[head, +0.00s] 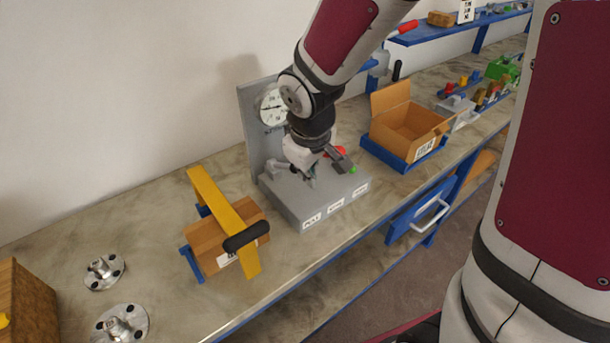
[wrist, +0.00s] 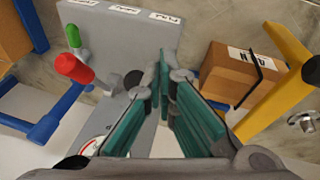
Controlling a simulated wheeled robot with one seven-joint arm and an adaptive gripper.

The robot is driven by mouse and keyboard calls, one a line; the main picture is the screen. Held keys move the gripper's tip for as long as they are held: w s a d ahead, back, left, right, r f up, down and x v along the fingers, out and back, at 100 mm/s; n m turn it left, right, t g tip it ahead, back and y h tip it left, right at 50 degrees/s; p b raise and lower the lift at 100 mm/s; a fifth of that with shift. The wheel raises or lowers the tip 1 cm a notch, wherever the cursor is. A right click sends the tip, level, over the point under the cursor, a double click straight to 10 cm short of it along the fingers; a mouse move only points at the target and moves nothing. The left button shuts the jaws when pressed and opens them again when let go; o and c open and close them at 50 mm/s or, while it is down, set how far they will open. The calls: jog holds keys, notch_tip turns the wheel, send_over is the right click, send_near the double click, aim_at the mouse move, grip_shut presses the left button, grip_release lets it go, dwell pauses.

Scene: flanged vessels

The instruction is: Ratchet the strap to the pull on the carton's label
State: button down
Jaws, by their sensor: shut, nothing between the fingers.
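The brown carton (head: 207,238) sits in a blue holder (head: 190,263) on the bench, left of the grey gauge station. Its white label (head: 226,259) is partly hidden by a yellow bar (head: 218,208) with a black handle (head: 247,236). In the wrist view the carton (wrist: 229,78) is at the right, with a thin dark strap (wrist: 250,85) crossing its label (wrist: 249,60); the label's print is too small to read surely. My gripper (head: 312,183) is over the grey station, apart from the carton. Its teal fingers (wrist: 163,75) are shut and empty.
Flanged metal fittings (head: 103,271) lie left. Bare bench lies along the front edge.

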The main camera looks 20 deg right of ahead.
jog(key=shift+s+r, duration=1.35)
jog(key=shift+r, duration=0.15)
jog(key=s+d+r+m+t+y, duration=0.1)
jog(key=s+r+m, duration=0.4)
jog(key=s+r, duration=0.9)
jog(key=shift+s+d+r+t, duration=0.3)
jog(key=shift+s+t, duration=0.2)
jog(key=shift+t, duration=0.1)
